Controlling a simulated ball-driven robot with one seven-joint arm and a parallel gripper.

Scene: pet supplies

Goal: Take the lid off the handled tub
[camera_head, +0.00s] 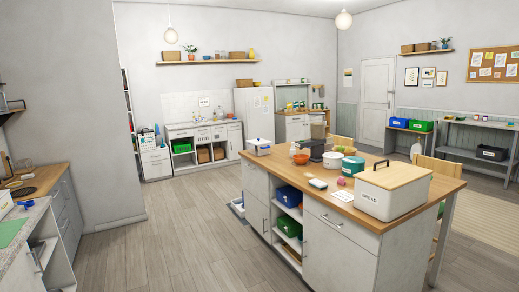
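A white tub (384,203) labelled BREAD stands at the near right end of the island's wooden top. Its pale wooden lid (402,176) is on it, with a dark handle (381,165) on top of the lid. The lid looks seated on the rim. My gripper is not in view.
The island (320,212) has open shelves holding blue and green bins.

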